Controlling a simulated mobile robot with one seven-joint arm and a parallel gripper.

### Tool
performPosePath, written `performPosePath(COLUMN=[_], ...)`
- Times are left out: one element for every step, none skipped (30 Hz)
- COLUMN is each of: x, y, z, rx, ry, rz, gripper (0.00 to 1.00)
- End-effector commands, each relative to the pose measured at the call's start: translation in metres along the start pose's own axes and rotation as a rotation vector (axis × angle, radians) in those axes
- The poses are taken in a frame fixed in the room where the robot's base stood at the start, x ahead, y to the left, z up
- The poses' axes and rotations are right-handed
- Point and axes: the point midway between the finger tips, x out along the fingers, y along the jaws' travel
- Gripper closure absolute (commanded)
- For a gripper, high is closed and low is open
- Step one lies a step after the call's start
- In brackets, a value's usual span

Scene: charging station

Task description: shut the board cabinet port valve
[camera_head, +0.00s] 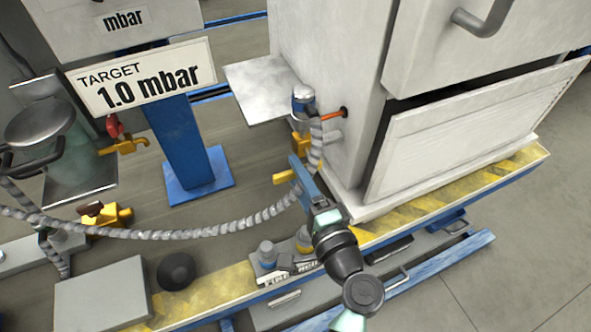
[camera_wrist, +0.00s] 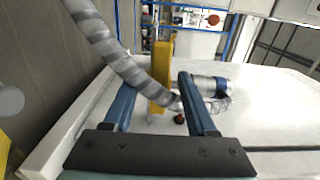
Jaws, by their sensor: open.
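The white board cabinet (camera_head: 330,60) stands on the yellow-edged platform. Its port has a metal fitting (camera_head: 303,100), with yellow valve parts (camera_head: 300,150) just below. A yellow bar, seemingly the valve handle (camera_wrist: 160,70), shows between my fingers in the wrist view; another yellow end (camera_head: 284,177) sticks out left of my finger in the head view. My gripper (camera_head: 303,168) is open at the port, and its two blue fingers (camera_wrist: 155,85) stand either side of the bar with gaps visible. Contact cannot be told. My finger partly hides the valve in the head view.
A grey ribbed hose (camera_head: 200,232) runs from the left to the port and passes close by my left finger (camera_wrist: 125,70). An orange rod (camera_head: 330,115) enters the cabinet side. Other yellow valves, with a red handle (camera_head: 115,127) and a brown one (camera_head: 92,209), stand left.

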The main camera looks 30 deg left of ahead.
Motion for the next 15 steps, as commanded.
performPosePath(x=[-0.010, -0.016, -0.025, -0.032, -0.039, -0.048, -0.055, -0.062, -0.070, -0.076, -0.082, -0.089, -0.094, -0.098, -0.103], y=[0.000, 0.000, 0.000, 0.000, -0.001, 0.000, 0.000, 0.000, 0.000, 0.000, 0.000, 0.000, 0.000, 0.000, 0.000], z=[-0.001, -0.001, -0.001, -0.001, -0.001, -0.001, -0.001, -0.001, 0.000, -0.001, -0.001, 0.000, 0.000, 0.000, -0.001], rx=[0.002, 0.002, 0.003, 0.003, 0.003, 0.003, 0.002, 0.003, 0.003, 0.003, 0.003, 0.002, 0.002, 0.002, 0.003], ry=[0.005, 0.005, 0.006, 0.006, 0.006, 0.006, 0.006, 0.006, 0.006, 0.005, 0.006, 0.004, 0.004, 0.003, 0.004], rz=[0.001, 0.002, 0.002, 0.002, 0.001, 0.002, 0.002, 0.002, 0.002, 0.001, 0.002, 0.002, 0.001, 0.001, 0.001], gripper=[0.43, 0.43, 0.43, 0.43, 0.43, 0.43, 0.43, 0.43, 0.43, 0.43, 0.43, 0.43, 0.43, 0.43, 0.43])
